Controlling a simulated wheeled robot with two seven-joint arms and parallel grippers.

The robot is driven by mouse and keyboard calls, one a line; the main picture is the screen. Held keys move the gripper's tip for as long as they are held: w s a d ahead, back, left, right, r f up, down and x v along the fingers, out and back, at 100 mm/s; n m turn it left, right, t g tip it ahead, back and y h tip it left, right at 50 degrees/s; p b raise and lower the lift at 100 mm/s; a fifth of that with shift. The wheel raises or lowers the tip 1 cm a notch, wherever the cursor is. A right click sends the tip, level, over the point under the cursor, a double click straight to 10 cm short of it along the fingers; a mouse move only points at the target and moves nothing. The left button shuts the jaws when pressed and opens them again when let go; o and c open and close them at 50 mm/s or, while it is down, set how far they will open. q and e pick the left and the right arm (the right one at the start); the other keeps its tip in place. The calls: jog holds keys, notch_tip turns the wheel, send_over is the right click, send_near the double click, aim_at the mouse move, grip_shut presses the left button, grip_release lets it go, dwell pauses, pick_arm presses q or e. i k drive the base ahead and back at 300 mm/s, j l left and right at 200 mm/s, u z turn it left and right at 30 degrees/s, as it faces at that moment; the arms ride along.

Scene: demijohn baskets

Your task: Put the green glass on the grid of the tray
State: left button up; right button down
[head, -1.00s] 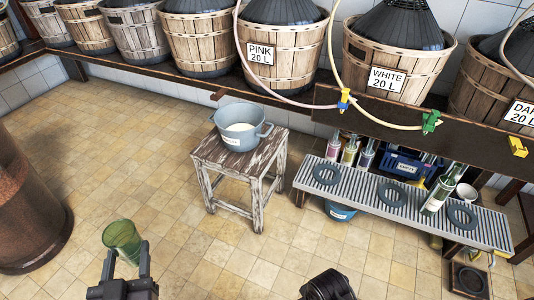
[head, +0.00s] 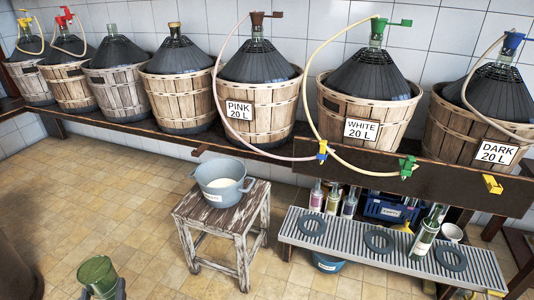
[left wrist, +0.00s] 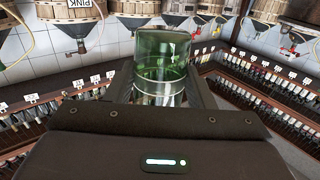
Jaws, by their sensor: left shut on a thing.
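The green glass (head: 97,272) is at the lower left of the head view, held upright between the fingers of my left gripper (head: 102,291). It also shows in the left wrist view (left wrist: 162,62), with a finger on each side of it. My left gripper is shut on it, well above the tiled floor. The tray with the grid (head: 345,247) is the slatted metal one at the lower right, with several dark rings lying on it. A green bottle (head: 424,238) stands on the grid's right part. My right gripper is not in view.
A worn wooden stool (head: 224,215) with a grey-blue pot (head: 223,182) stands between the glass and the tray. Demijohns in baskets (head: 252,108) line the shelf, with hoses hanging down. Small bottles (head: 333,199) and a blue crate (head: 388,209) sit behind the grid.

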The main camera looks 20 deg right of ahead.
aim_at(345, 238)
jog(key=z, duration=1.2)
